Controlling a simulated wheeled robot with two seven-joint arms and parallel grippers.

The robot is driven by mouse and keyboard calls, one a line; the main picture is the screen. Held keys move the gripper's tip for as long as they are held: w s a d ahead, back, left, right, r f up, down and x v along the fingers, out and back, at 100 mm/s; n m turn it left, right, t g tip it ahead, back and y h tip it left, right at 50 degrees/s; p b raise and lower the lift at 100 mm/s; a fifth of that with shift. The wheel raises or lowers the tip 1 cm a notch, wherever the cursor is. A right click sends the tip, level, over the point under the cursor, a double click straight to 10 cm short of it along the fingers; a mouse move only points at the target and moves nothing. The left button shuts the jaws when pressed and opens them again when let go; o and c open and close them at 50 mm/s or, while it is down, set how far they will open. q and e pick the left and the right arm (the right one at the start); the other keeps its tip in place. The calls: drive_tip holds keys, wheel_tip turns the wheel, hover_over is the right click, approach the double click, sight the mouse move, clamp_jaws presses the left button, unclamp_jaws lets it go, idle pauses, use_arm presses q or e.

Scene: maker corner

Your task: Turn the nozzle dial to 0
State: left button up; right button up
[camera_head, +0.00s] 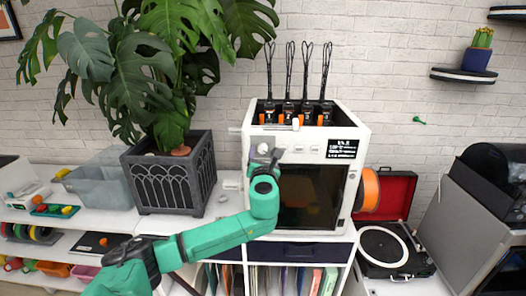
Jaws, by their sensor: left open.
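A white 3D printer (353,165) stands on the white shelf unit. Its front panel has a row of small pale controls (299,149) and a dark display with white text (343,149). Their labels and pointer marks are too small to read, so I cannot tell which one is the nozzle dial or its setting. My left gripper (264,155) is open, in front of the left end of this panel. It covers part of the panel there, and I cannot tell whether it touches a control. My right gripper is not in view.
A large plant in a dark grey planter (172,180) stands left of the printer. An orange spool (370,190) sits at its right side, beside an open red-lined record player (382,245). Several black-and-orange units (286,112) with cable loops rise from its top.

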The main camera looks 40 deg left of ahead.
use_arm(q)
drive_tip(key=shift+a, duration=0.1)
clamp_jaws()
drive_tip(key=shift+n, duration=0.3)
drive_tip(key=n, duration=0.4)
drive_tip(key=shift+n, duration=0.3)
drive_tip(key=n+b, duration=0.1)
drive_tip(key=n, duration=0.5)
drive_tip(key=shift+h, duration=0.4)
drive_tip(key=n+b, duration=0.1)
drive_tip(key=n, duration=0.5)
drive_tip(key=shift+h+b, duration=0.3)
drive_tip(key=shift+b, duration=0.05)
drive_tip(key=n+b, duration=0.1)
drive_tip(key=n, duration=0.4)
drive_tip(key=shift+r+n+b, duration=0.1)
drive_tip(key=shift+n+b, duration=0.2)
drive_tip(key=shift+b, duration=0.05)
drive_tip(key=shift+t, duration=0.3)
